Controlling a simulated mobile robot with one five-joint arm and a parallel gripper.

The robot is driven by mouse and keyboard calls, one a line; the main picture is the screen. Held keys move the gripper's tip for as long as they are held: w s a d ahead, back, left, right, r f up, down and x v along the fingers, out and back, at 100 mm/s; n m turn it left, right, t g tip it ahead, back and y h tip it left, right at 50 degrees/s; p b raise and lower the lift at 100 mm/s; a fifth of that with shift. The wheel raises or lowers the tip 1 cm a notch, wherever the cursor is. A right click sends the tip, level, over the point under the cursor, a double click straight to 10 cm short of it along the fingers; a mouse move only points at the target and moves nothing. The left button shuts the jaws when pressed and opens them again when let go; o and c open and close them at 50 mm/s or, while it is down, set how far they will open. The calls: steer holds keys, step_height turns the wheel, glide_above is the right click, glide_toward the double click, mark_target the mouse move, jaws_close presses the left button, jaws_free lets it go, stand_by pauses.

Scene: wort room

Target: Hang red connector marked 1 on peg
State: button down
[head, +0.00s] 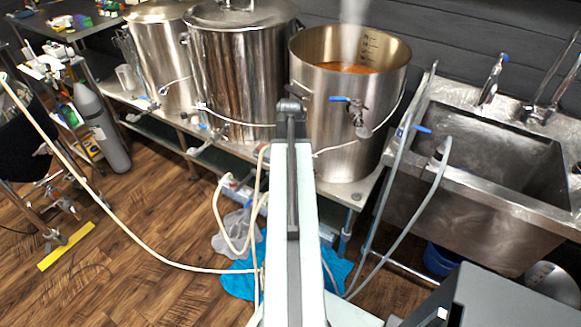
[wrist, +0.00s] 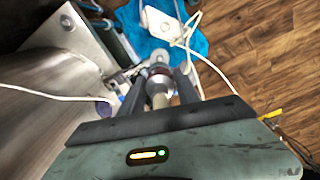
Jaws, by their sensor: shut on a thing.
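My gripper (wrist: 161,82) reaches forward in the wrist view, with its two dark fingers on either side of a metallic fitting. The fitting is a pale, round-bodied connector (wrist: 159,92) with a dark reddish band near its far end; it sits between the fingers. I cannot read a number on it. In the head view my arm runs up the middle towards the front of the right kettle, and the gripper and connector are hidden or too small to make out. I cannot make out a peg in either view.
Three steel kettles stand on a bench; the right one (head: 340,125) steams and has a blue-handled valve (head: 350,103). A steel sink (head: 490,160) is to the right. Pale hoses (head: 150,262) cross the floor. A blue cloth (head: 240,280) lies below the bench. Wooden floor is open at left.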

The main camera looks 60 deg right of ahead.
steer(key=shift+f, duration=0.1)
steer(key=shift+r+p, duration=2.25)
step_height(320, 180, up, 4)
steer(key=p, duration=0.3)
steer(key=shift+f, duration=0.5)
steer(key=shift+r, duration=0.1)
